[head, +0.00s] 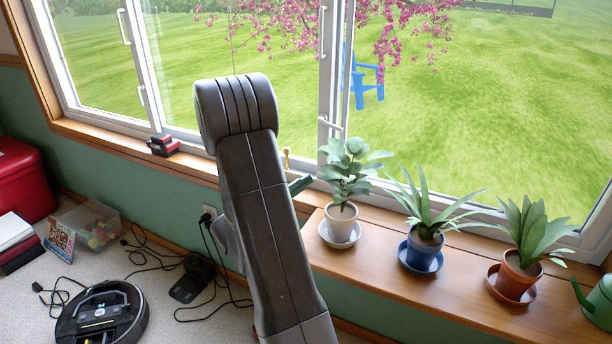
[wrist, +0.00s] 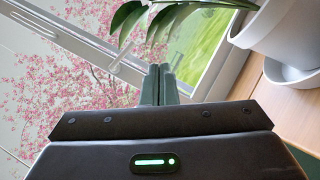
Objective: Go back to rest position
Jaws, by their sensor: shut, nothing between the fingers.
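My gripper (wrist: 159,84) shows in the wrist view with its two dark green fingers together and nothing between them. In the head view its fingertips (head: 303,184) stick out to the right from behind my raised arm, close to the plant in the white pot. The rest of the gripper is hidden there by the arm. The white pot (head: 342,216) stands upright on a white saucer on the sill. In the wrist view the white pot (wrist: 281,33) is at the upper right, apart from the fingers, and its leaves hang above them.
A wooden sill (head: 448,295) also holds a blue pot (head: 421,250) and a terracotta pot (head: 517,276); a green watering can (head: 597,302) is at far right. The window (head: 325,90) is behind. A robot vacuum (head: 100,314), cables and a toy bin (head: 88,222) are on the floor.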

